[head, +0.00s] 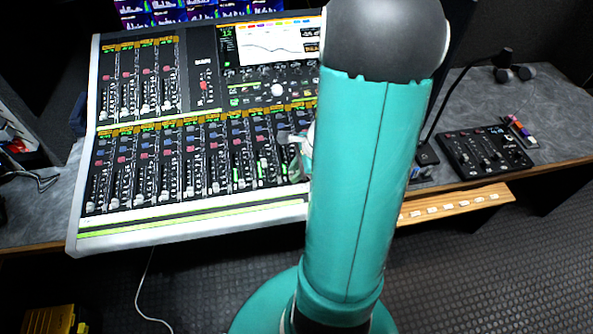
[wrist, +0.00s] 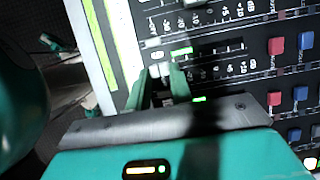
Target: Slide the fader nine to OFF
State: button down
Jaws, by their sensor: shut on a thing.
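The mixing console (head: 190,212) has a long lower row of channel faders. My gripper (wrist: 163,76) is at its right part, with its teal fingers shut on a small pale fader cap (wrist: 159,69). The cap sits near the end of its slot that is closest to the console's green-striped front edge. The channel number and OFF mark cannot be read. In the head view my gripper (head: 303,146) shows only in part, because my teal arm covers most of it and the held fader.
A neighbouring pale fader cap (wrist: 191,3) and red and blue buttons (wrist: 275,46) lie close to my gripper. The console's screen (head: 270,45) stands behind. A small black control box (head: 485,150) and a wooden strip (head: 455,203) are to the right.

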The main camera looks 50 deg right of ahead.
jog(key=shift+s+a+f, duration=0.1)
jog(key=shift+s+a, duration=0.05)
jog(key=shift+s, duration=0.1)
jog(key=c, duration=1.2)
grip_release()
jog(key=shift+s, duration=0.1)
jog(key=shift+c, duration=0.2)
jog(key=shift+w, duration=0.25)
jog(key=v, duration=1.4)
jog(key=a+r+n+h, duration=0.1)
jog(key=a+r+n, duration=0.3)
jog(key=a+n, duration=0.4)
jog(key=a+r+n+t+h, duration=0.1)
jog(key=a+r+n, duration=0.3)
jog(key=a+n, duration=0.4)
jog(key=a+r+n, duration=0.4)
jog(key=a+n, duration=0.4)
jog(key=a, duration=0.3)
jog(key=shift+w+n+t+h, duration=0.15)
jog(key=shift+n+t+h, duration=0.15)
jog(key=shift+t+h, duration=0.1)
